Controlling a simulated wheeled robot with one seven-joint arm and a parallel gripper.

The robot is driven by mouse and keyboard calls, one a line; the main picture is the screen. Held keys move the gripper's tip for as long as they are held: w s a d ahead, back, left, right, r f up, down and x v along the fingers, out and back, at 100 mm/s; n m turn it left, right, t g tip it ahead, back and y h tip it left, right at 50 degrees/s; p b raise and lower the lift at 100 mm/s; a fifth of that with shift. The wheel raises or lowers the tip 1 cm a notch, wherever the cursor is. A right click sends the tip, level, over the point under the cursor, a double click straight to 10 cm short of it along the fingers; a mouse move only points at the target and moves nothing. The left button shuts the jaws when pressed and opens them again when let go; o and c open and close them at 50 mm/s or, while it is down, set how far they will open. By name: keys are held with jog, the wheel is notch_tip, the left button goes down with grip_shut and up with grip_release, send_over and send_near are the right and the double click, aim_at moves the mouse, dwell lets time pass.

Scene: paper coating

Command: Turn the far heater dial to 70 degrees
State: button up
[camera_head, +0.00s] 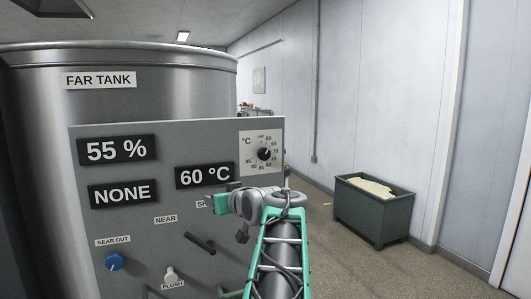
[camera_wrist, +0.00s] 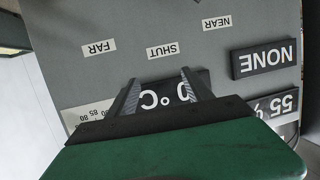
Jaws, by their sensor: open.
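The far heater dial (camera_head: 264,153) is a black round knob on a white square plate marked °C, at the panel's upper right. Its pointer is too small to read. A display (camera_head: 205,176) left of and below it reads 60 °C. My gripper (camera_head: 231,190) is in front of the panel, below and left of the dial, apart from it. In the wrist view, which is upside down, my gripper (camera_wrist: 158,77) is open and empty, its fingers over the temperature display (camera_wrist: 172,92). The dial plate (camera_wrist: 85,117) shows only partly there, left of the fingers; its knob is hidden.
The grey panel (camera_head: 130,205) stands before a steel tank labelled FAR TANK (camera_head: 99,80). It carries displays reading 55 % (camera_head: 118,149) and NONE (camera_head: 123,194), a dark lever (camera_head: 200,242), a blue knob (camera_head: 114,262) and a white flush knob (camera_head: 170,274). A green bin (camera_head: 372,212) stands right on open floor.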

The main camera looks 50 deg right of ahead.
aim_at(265, 154)
jog(key=s+d+r+m+t+h, duration=0.15)
jog(key=s+d+r+h, duration=0.25)
jog(key=s+d+r, duration=0.7)
jog(key=shift+n, duration=0.25)
jog(key=p+x, duration=0.1)
jog(key=x, duration=0.2)
jog(key=p+x, duration=0.1)
jog(key=x, duration=0.2)
jog(key=f+p+x, duration=0.1)
jog(key=x, duration=0.3)
jog(key=shift+s+d, duration=0.1)
jog(key=shift+d, duration=0.05)
jog(key=shift+f, duration=0.1)
jog(key=shift+c, duration=0.6)
grip_shut()
